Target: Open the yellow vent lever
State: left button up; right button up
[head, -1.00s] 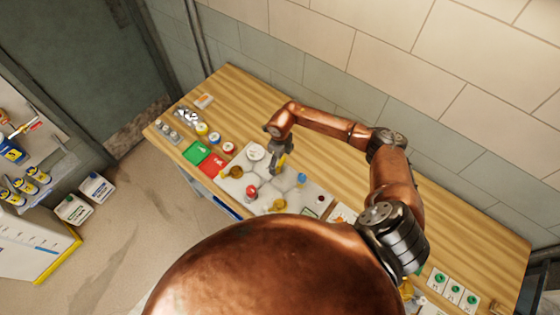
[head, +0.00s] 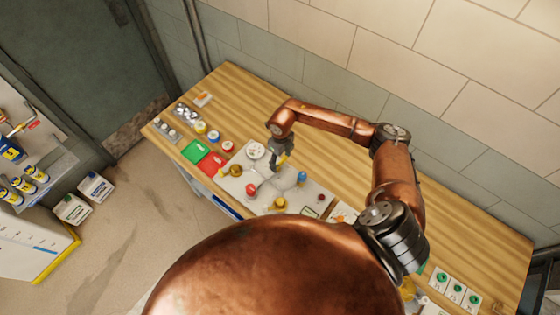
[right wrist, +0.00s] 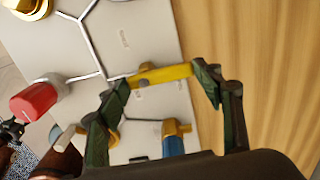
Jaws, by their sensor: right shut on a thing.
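The yellow vent lever (right wrist: 160,76) lies between the two fingers of my right gripper (right wrist: 163,80) in the right wrist view, with a fingertip at each end of it. The gripper is shut on it. In the head view, my right gripper (head: 279,154) reaches down over the far side of the pale valve panel (head: 233,186), and a bit of the yellow lever (head: 283,159) shows beside the fingers. The fingers partly hide the lever there.
Near the lever are a red knob (head: 251,189), also in the right wrist view (right wrist: 33,102), a blue knob (head: 302,177), brass fittings (head: 279,203) and a round gauge (head: 255,150). Green (head: 196,152) and red pads lie left. Bare wooden bench (head: 330,160) lies behind the panel.

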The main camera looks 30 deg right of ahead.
aim_at(281, 162)
jog(key=o, duration=1.2)
jog(key=shift+c, duration=0.2)
notch_tip(281, 162, up, 12)
dwell(0.3)
